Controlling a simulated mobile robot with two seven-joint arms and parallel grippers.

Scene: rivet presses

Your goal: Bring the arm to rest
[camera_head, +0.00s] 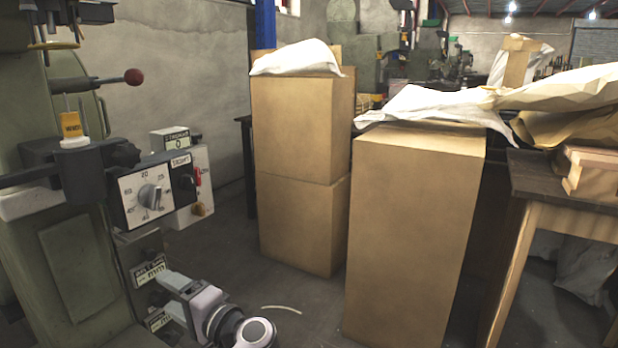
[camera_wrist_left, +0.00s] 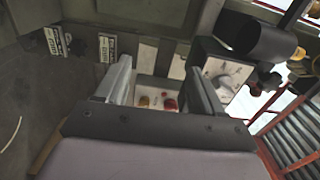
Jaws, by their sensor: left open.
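My left gripper (camera_head: 168,293) is low at the left of the head view, in front of the green press (camera_head: 75,240) and below its dial box. Its two fingers point left toward the press column and stand apart with nothing between them. In the left wrist view, the open fingers (camera_wrist_left: 160,72) frame a pale control box with red and yellow buttons (camera_wrist_left: 158,100), which lies beyond them. I cannot tell whether a finger touches the press. My right gripper is in neither view.
The dial box (camera_head: 152,193) and pale button box (camera_head: 187,185) jut out above the gripper. Tall cardboard boxes (camera_head: 412,240) (camera_head: 300,170) stand in the middle. A wooden-legged table (camera_head: 535,185) is at the right. Some floor (camera_head: 265,285) is bare between press and boxes.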

